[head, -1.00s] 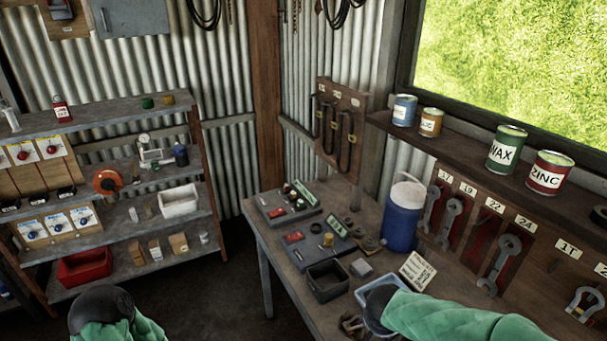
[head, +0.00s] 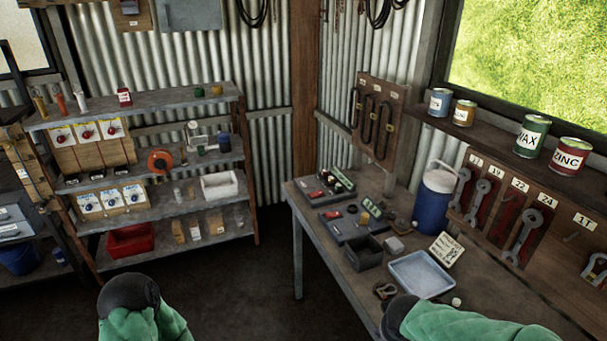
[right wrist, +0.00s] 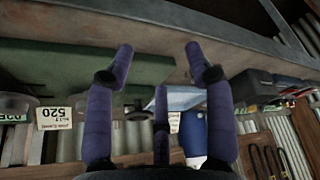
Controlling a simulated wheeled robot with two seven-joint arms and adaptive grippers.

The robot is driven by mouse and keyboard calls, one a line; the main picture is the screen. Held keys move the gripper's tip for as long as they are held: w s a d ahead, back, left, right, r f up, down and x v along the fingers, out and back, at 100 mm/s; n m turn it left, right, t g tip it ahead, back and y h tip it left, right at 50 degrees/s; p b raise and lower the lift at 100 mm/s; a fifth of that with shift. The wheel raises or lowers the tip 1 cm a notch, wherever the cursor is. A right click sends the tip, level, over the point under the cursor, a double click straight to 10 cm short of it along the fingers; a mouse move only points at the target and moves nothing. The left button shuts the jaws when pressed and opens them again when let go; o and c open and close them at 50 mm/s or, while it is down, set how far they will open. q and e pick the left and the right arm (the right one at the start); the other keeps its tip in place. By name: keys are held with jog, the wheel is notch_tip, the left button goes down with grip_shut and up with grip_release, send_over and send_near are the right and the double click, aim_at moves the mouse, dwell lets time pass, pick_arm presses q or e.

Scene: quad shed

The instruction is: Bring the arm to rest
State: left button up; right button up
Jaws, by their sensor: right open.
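My right gripper shows in the right wrist view (right wrist: 160,60), with its purple fingers spread and nothing between them. The picture there is turned over. My green right arm (head: 465,322) comes in at the bottom right of the head view, over the bench's near edge, and its gripper cannot be made out there. My green left arm (head: 140,315) is low at the bottom left, its gripper out of sight.
The workbench (head: 335,285) holds a pale blue tray (head: 421,273), a dark open box (head: 362,253), a blue jug (head: 433,203) and a small card (head: 446,249). Spanners hang on the right-hand board. Shelves (head: 170,207) stand at left. Dark floor (head: 235,285) is clear between.

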jog(key=s+a+f+g+y, duration=0.1)
jog(key=s+a+f, duration=0.3)
jog(key=f, duration=0.4)
jog(key=s+a+f+g+y, duration=0.1)
jog(key=s+a+f+y, duration=0.2)
jog(key=s+f, duration=0.3)
jog(key=s+a+f+g+y, duration=0.1)
jog(key=s+a+f, duration=0.4)
jog(key=f, duration=0.7)
jog(key=shift+s+a+g+y, duration=0.3)
jog(key=shift+s+a+y, duration=0.05)
jog(key=shift+a+y, duration=0.05)
jog(key=shift+f, duration=0.1)
dwell(0.8)
